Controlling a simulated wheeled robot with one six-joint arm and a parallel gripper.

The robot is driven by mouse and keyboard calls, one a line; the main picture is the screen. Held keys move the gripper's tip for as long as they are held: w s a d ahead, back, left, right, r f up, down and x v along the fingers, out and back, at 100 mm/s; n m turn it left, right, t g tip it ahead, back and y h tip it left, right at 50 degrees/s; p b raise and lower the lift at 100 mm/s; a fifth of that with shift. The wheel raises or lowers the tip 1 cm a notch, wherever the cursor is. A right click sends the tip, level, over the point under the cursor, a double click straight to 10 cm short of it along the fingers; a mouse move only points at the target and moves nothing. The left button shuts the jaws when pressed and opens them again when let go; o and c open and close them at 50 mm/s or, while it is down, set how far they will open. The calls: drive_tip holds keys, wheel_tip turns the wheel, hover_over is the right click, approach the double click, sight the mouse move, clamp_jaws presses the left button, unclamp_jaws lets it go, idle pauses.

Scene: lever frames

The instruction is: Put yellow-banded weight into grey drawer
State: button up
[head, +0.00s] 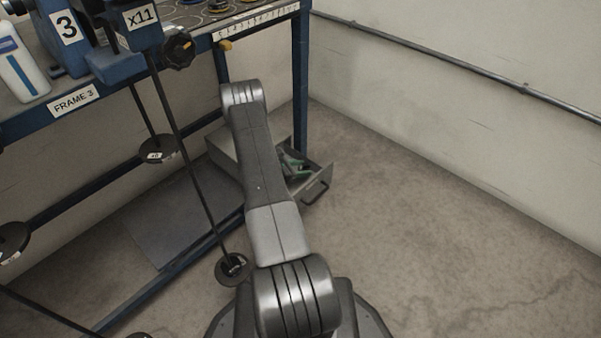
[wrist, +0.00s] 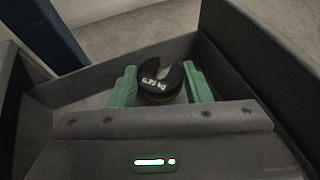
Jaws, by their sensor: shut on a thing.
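A dark slotted disc weight (wrist: 158,82) with a white label sits between the green fingers of my gripper (wrist: 160,76) in the wrist view. My gripper is shut on it. A dull yellowish-brown edge shows low on its side; the label is too small to read surely. The grey drawer (head: 321,187) is pulled open under the bench in the head view. My gripper (head: 293,163) is down within its opening there, partly hidden by my arm. In the wrist view the drawer's walls (wrist: 240,50) surround the weight. I cannot tell whether the weight touches the drawer floor.
The blue bench frame (head: 302,85) has a leg close by the drawer. Weights (head: 158,149) hang on rods at left, one disc (head: 233,268) low beside my arm. A white bottle (head: 22,65) stands on the bench. The floor at right is clear.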

drive_tip(key=shift+f, duration=0.4)
drive_tip(key=shift+f, duration=0.1)
drive_tip(key=shift+f+b, duration=0.35)
drive_tip(key=shift+b, duration=0.1)
drive_tip(key=shift+f+b, duration=0.25)
drive_tip(key=shift+b, duration=0.05)
drive_tip(key=o, duration=1)
drive_tip(key=shift+r, duration=0.15)
drive_tip(key=shift+r+p, duration=0.55)
drive_tip(key=shift+p, duration=0.25)
drive_tip(key=p+v, duration=0.2)
drive_tip(key=v, duration=0.5)
drive_tip(key=shift+s+a, duration=0.1)
drive_tip(key=shift+a, duration=0.15)
